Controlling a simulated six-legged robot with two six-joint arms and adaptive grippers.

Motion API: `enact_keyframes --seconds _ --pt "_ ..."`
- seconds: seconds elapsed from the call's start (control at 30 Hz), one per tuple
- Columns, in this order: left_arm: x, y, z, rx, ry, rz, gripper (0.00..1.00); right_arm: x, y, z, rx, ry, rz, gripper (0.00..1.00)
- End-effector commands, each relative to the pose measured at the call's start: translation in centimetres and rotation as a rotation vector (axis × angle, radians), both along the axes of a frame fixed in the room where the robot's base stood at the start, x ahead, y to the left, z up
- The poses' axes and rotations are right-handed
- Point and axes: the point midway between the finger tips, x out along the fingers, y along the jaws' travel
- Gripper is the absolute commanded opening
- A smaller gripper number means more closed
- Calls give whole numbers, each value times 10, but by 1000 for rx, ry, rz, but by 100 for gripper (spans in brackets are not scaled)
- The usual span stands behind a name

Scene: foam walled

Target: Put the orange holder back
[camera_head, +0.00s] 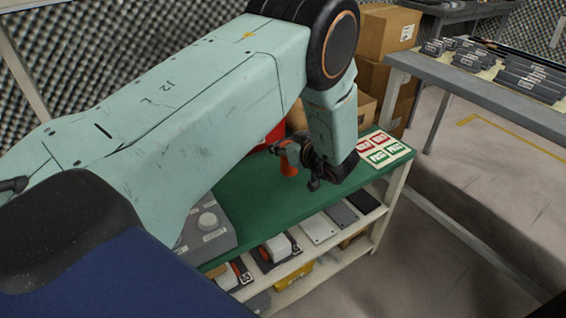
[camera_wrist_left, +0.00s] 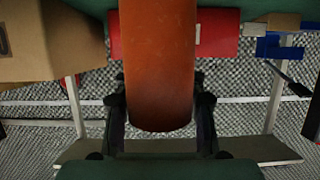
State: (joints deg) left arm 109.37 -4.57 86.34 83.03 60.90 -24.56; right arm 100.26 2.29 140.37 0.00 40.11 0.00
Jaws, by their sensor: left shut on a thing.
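The orange holder (camera_head: 286,163) is in my left gripper (camera_head: 302,160), over the green bench top (camera_head: 262,192). In the left wrist view the holder (camera_wrist_left: 158,65) is a long rounded orange body. The dark fingers of my left gripper (camera_wrist_left: 160,103) lie on either side of it, shut on it. My left arm hides part of the bench in the head view, and I cannot tell whether the holder touches the top. My right gripper is not in view.
A red box (camera_wrist_left: 218,34) and a blue thing (camera_wrist_left: 278,48) are behind the holder. Red and green labelled cards (camera_head: 378,153) lie at the bench's right end. A grey device (camera_head: 207,226) stands at its near left. Cardboard boxes (camera_head: 386,32) are stacked behind.

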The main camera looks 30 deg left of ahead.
Motion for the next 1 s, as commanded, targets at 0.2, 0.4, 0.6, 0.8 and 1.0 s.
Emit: enact_keyframes --seconds 0.2,0.4,0.6,0.8,1.0 --pt "0 0 -18 1 0 0 0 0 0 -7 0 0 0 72" --pt "0 0 -42 1 -1 0 0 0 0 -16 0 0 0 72" --pt "0 0 -40 0 -2 1 0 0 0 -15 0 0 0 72" --pt "0 0 -45 1 -1 0 0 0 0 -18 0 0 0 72" --pt "0 0 -44 0 -1 0 43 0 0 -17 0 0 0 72"
